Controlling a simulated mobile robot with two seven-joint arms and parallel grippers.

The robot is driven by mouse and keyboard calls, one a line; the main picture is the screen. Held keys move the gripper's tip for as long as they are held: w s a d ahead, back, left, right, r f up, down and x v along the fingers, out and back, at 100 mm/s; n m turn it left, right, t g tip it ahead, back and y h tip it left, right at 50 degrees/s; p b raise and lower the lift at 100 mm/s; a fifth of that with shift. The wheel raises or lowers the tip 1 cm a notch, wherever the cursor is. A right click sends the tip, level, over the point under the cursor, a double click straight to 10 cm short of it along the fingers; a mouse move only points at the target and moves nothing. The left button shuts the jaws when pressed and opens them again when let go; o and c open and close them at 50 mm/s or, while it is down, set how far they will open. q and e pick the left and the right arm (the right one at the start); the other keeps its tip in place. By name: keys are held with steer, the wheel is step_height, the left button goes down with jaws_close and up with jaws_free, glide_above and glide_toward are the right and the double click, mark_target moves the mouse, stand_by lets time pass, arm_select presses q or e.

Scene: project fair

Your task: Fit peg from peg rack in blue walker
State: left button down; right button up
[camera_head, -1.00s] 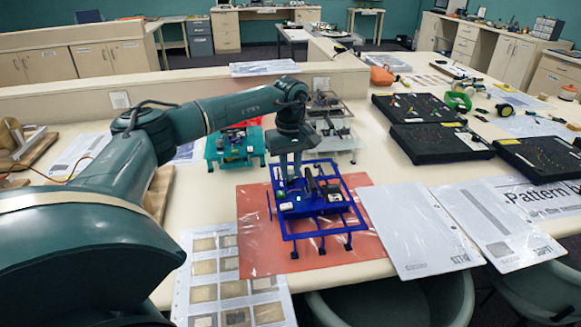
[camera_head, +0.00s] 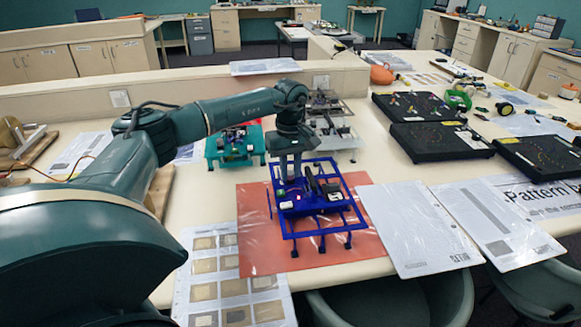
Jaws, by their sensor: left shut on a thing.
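The blue walker (camera_head: 318,207) stands on a red sheet on the table, with small dark and white parts on its top. My left gripper (camera_head: 284,180) points down over the back left part of the walker, its fingers close to the walker's top. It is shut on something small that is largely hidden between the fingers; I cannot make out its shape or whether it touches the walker. I cannot pick out the peg rack for certain. My right gripper does not show.
A teal walker-like frame (camera_head: 235,147) and a grey one (camera_head: 338,135) stand behind. The red sheet (camera_head: 262,245) lies under the blue walker. Black trays (camera_head: 440,143) are at the right. Printed sheets (camera_head: 418,230) lie right of the walker, and chairs stand at the front edge.

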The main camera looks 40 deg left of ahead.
arm_select(q)
steer(key=c, duration=1.2)
jaws_free()
